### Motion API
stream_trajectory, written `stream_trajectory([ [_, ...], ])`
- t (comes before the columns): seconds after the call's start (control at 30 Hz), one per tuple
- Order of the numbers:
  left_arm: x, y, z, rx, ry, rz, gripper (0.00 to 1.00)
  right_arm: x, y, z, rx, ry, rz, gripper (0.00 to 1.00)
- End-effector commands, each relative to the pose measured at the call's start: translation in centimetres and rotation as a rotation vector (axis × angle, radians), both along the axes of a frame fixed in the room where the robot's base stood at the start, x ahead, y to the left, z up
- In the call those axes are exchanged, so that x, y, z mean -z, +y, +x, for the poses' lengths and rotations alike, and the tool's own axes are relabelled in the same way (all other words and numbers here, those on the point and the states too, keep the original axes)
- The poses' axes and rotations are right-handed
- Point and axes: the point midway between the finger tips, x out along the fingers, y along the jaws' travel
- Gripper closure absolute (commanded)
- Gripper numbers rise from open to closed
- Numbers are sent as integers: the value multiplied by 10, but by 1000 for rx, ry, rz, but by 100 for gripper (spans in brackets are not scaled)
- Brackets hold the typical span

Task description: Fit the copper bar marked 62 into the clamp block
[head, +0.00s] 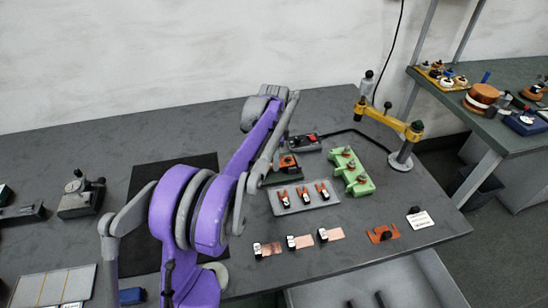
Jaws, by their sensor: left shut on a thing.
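My left arm reaches over the table, and its grey forearm comes down towards its gripper (240,222), close to the left end of a row of copper strips. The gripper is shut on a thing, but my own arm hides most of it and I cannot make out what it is. A dark block with an orange top (289,165) stands behind the grey tray. My right gripper is not in view.
A grey tray (290,210) holds three orange clips. A green fixture (352,172) and a yellow-armed stand (402,160) are to the right. The back of the table is mostly clear.

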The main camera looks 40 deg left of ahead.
Motion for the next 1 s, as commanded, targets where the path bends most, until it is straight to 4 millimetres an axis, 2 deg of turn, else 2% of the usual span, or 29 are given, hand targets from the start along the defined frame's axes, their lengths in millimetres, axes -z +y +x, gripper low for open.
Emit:
stream_trajectory([
  [0.77, 5, 0, 0, 0, 1, -1, 100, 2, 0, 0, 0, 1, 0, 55],
  [0.8, 5, 0, 0, 0, 1, -1, 47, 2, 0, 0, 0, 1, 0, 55],
  [0.83, 5, 0, 0, 0, 1, -1, 42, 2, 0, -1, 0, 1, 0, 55],
  [1.0, 5, 0, 0, 0, 0, 0, 41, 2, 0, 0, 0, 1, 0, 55],
])
